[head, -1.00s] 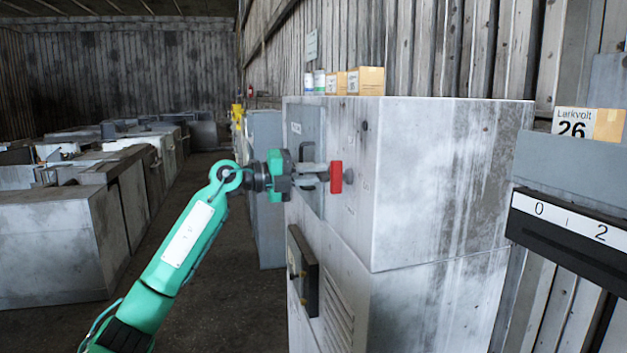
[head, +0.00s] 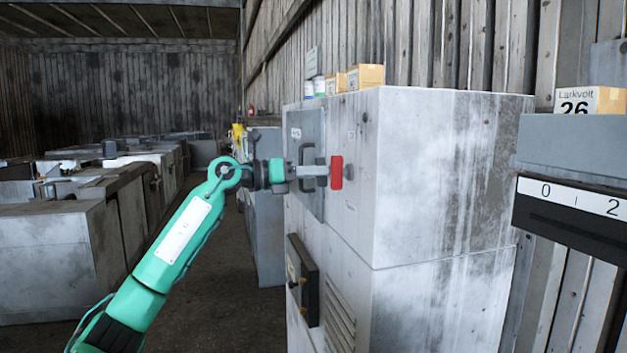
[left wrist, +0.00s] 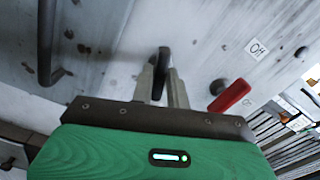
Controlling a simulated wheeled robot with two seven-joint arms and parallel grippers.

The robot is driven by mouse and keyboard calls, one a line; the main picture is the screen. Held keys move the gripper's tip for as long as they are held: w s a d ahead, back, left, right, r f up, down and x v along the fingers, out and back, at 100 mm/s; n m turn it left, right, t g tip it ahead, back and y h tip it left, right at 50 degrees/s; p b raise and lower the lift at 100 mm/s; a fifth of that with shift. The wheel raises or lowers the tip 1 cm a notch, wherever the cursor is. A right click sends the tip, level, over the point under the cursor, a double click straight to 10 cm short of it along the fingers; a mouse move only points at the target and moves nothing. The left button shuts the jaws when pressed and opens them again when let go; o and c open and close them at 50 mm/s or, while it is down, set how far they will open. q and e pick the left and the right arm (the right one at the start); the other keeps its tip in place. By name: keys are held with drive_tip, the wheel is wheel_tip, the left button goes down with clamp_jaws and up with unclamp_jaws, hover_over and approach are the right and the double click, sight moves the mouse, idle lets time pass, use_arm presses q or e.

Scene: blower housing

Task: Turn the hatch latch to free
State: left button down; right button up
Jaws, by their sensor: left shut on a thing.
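The hatch (head: 306,130) is a grey panel on the left face of a tall pale cabinet. My left gripper (head: 316,171) reaches it from the left, fingers pointing at that face. In the left wrist view my gripper (left wrist: 164,85) is shut on a dark, narrow latch (left wrist: 164,60), which stands between its two fingers. The latch's base is partly hidden by the fingers. A dark bar handle (head: 306,157) on the hatch also shows at the upper left of the left wrist view (left wrist: 45,45). My right gripper is not in view.
A red lever (head: 336,172) sits close beyond my fingers, right of them in the left wrist view (left wrist: 230,96), near an "Off" label (left wrist: 257,49). A dark control box (head: 302,280) juts out below. Boxes (head: 366,76) stand on the cabinet top. The aisle floor is open.

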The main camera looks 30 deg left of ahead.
use_arm(q)
drive_tip(key=shift+f+m+b, duration=0.2)
drive_tip(key=shift+m+b, duration=0.55)
drive_tip(key=shift+m, duration=1.25)
drive_tip(key=c, duration=1.4)
unclamp_jaws()
drive_tip(key=shift+c, duration=0.2)
drive_tip(key=shift+r, duration=0.1)
drive_tip(key=shift+a, duration=0.1)
drive_tip(key=b+v, duration=0.5)
drive_tip(key=v, duration=0.8)
drive_tip(key=shift+s+a+b, duration=0.2)
drive_tip(key=shift+b, duration=0.1)
